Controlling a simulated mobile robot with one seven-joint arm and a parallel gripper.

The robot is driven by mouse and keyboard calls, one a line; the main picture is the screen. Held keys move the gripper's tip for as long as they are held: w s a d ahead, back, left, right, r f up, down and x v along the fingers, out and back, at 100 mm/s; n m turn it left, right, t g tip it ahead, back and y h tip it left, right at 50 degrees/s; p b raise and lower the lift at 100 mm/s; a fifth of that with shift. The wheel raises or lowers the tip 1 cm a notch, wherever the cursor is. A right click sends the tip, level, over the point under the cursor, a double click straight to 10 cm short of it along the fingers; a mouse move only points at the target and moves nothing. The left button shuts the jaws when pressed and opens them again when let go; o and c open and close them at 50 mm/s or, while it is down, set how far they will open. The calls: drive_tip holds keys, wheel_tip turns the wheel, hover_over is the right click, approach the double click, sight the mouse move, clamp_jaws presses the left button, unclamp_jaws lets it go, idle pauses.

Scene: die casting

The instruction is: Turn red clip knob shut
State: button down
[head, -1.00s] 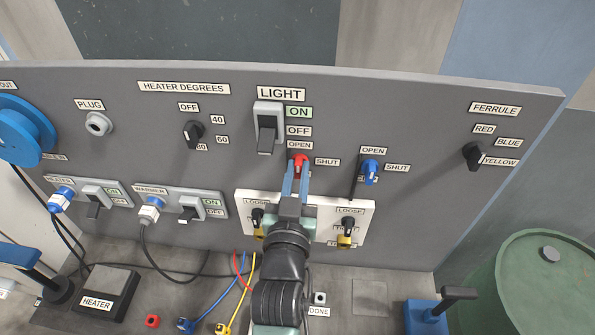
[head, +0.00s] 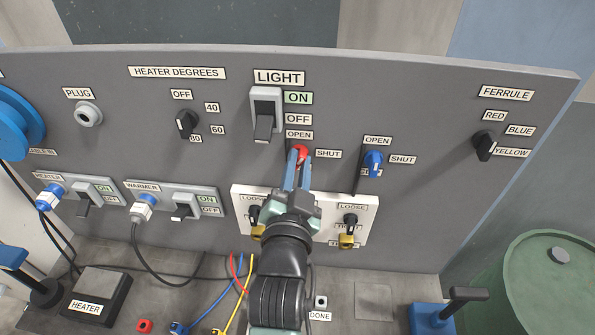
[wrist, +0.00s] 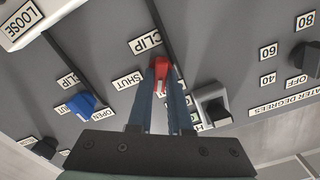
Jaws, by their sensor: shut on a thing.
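The red clip knob (head: 299,154) sits on the grey panel, below the OPEN label (head: 299,135) and left of the SHUT label (head: 328,154). My gripper (head: 297,163) has its blue fingers shut on the red knob. In the wrist view the red knob (wrist: 162,74) shows between the fingertips, and the SHUT label (wrist: 128,81) is beside it. The fingers hide part of the knob, so I cannot tell exactly where it points.
The blue clip knob (head: 373,163) is to the right. The light switch (head: 264,115) is above left. A white plate (head: 325,230) with LOOSE knobs lies behind and below my gripper. Cables (head: 215,300) lie on the bench at lower left.

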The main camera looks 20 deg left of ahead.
drive_tip(key=m+b, duration=0.2)
drive_tip(key=m, duration=0.3)
drive_tip(key=shift+f+m, duration=0.1)
drive_tip(key=shift+m, duration=0.2)
drive_tip(key=m+b, duration=0.1)
drive_tip(key=m, duration=0.4)
drive_tip(key=shift+d+m, duration=0.1)
drive_tip(key=shift+m, duration=0.3)
drive_tip(key=c, duration=0.8)
unclamp_jaws()
drive_tip(key=shift+c, duration=0.2)
drive_tip(key=b+v, duration=0.2)
drive_tip(key=v, duration=1.1)
